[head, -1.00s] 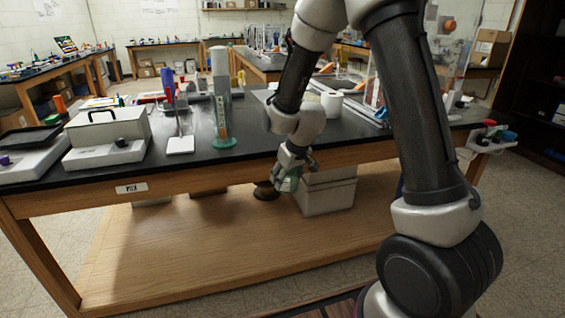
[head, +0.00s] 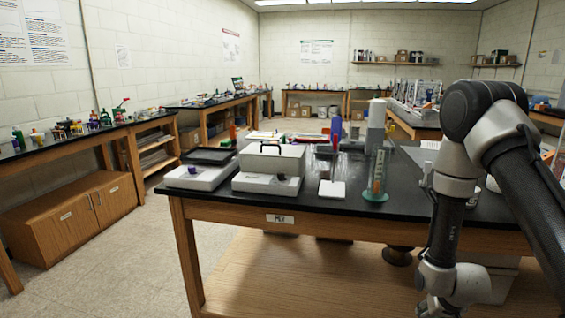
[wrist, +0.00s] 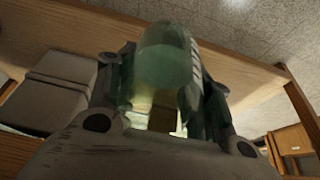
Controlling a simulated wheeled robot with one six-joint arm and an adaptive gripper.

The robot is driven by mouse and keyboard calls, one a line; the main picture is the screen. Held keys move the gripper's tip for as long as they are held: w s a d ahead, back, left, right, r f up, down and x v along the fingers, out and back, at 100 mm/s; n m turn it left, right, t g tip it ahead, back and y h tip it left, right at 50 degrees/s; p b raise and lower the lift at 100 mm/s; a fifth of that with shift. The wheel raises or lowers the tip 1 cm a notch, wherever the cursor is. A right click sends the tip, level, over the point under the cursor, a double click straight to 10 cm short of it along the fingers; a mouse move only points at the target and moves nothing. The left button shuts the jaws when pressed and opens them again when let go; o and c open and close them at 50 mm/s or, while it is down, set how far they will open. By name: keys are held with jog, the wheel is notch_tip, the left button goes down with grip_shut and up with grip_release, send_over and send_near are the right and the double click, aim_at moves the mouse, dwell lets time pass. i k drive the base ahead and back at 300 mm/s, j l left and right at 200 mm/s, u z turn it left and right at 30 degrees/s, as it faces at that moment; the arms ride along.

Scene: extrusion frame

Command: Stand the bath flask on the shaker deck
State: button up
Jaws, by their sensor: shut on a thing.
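The bath flask (wrist: 165,52) is a rounded, translucent green glass vessel in the wrist view. My gripper (wrist: 161,84) is shut on it, with a dark finger on each side. The head view shows my arm reaching down in front of the bench at the lower right; the gripper and flask are not visible there. The shaker deck (head: 209,156) looks to be the flat black tray on a low white unit with a purple knob, at the bench's left end. Nothing stands on it.
The black bench top (head: 330,201) also carries a grey lidded box (head: 272,159) with a handle right of the shaker, a white stand (head: 332,189) and a green-based cylinder (head: 377,178). Grey boxes (wrist: 55,92) sit under the bench. Floor is clear at left.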

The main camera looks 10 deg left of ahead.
aim_at(210, 154)
jog(key=j, duration=0.7)
jog(key=i+j, duration=0.15)
jog(key=j, duration=1.3)
jog(key=i, duration=0.05)
